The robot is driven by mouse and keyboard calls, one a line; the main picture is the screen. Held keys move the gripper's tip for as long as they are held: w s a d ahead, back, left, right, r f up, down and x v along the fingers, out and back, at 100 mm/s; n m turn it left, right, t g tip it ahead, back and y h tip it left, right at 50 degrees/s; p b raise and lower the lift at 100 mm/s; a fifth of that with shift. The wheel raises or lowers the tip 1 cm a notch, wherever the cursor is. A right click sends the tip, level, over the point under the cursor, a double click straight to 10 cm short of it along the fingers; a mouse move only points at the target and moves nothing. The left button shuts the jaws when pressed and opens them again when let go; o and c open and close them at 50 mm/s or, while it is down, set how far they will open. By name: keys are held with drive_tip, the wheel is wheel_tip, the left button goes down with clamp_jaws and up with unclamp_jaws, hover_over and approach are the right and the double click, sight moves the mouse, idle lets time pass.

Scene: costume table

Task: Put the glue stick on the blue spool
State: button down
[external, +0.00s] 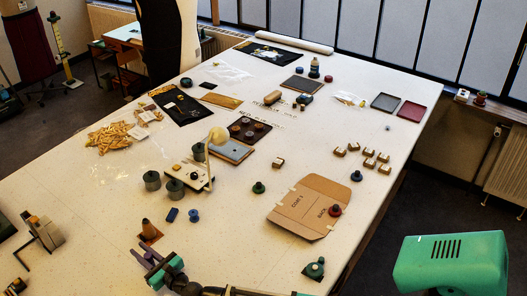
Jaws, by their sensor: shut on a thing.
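My gripper (156,268) is at the lower left of centre, low in the picture, in front of the brown cone. It is shut on a small purple piece (149,254), which seems to be the glue stick; the dark fingers hide much of it. The blue spool (194,215) stands on the white table, up and to the right of my gripper and apart from it. Its top looks clear.
A dark blue block (172,214) lies just left of the spool. A brown cone (148,230) stands near my gripper.

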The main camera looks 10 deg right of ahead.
drive_tip(key=shift+r, duration=0.8)
drive_tip(key=s+d+r, duration=0.3)
drive_tip(key=s+d, duration=0.5)
drive_tip(key=d, duration=0.5)
drive_tip(key=shift+s+d+b, duration=0.15)
drive_tip(key=shift+d+b, duration=0.15)
drive_tip(key=shift+s, duration=0.1)
